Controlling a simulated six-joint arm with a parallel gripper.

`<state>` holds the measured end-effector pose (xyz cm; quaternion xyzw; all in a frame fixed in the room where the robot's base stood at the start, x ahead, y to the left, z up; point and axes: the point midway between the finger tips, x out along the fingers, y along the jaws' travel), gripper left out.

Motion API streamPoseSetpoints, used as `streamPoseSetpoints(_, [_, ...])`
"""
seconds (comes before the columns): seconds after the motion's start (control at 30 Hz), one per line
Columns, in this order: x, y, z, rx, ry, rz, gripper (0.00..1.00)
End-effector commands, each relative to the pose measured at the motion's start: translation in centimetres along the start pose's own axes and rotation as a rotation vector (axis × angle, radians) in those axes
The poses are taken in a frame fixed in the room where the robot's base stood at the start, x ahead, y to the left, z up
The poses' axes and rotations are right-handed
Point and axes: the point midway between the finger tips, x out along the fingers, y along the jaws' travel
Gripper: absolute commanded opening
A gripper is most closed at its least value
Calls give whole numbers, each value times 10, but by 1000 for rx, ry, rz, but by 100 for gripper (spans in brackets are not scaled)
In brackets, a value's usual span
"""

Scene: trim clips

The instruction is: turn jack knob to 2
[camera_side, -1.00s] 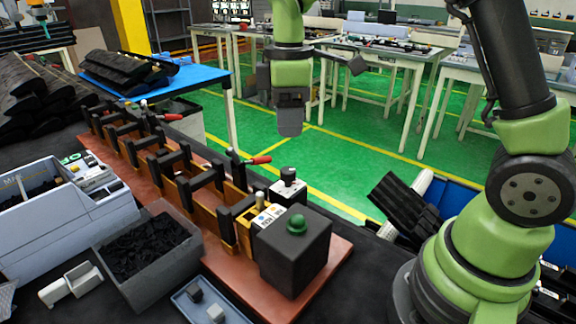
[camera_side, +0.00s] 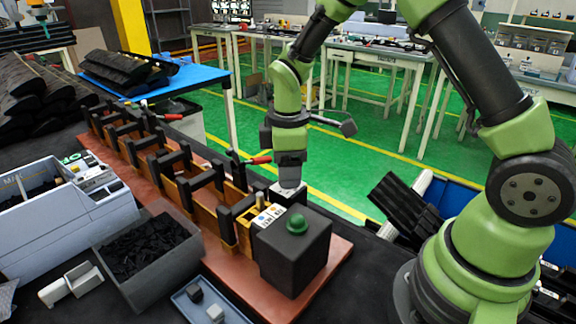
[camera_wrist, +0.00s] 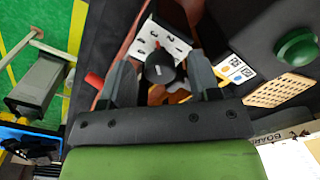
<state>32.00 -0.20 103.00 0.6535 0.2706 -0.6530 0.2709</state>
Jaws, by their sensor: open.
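The jack knob is a black round knob (camera_wrist: 160,66) on a small box with a white marked top plate (camera_wrist: 173,38). In the side view the white plate (camera_side: 288,190) shows under my gripper, and the knob itself is hidden there. My gripper (camera_side: 290,180) points down right over the box. In the wrist view my gripper (camera_wrist: 162,75) is open, with one finger on each side of the knob. I cannot tell whether the fingers touch it. The number the knob points to is too small to read.
A black box with a green button (camera_side: 297,222) stands close in front of the knob. A grey bin of black clips (camera_side: 148,255) stands to the left.

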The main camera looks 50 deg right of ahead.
Motion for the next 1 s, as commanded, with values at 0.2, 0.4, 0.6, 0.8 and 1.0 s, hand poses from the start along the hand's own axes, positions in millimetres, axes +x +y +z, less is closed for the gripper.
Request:
streamPoseSetpoints(0.2, [0, 0, 0, 0, 0, 0, 15])
streamPoseSetpoints(0.4, [0, 0, 0, 4, 0, 0, 7])
streamPoseSetpoints(0.6, [-1, 0, 0, 50, 0, 0, 7])
streamPoseSetpoints(0.8, [-1, 0, 0, 169, 0, 0, 7])
streamPoseSetpoints(1.0, [-1, 0, 0, 337, 0, 0, 7])
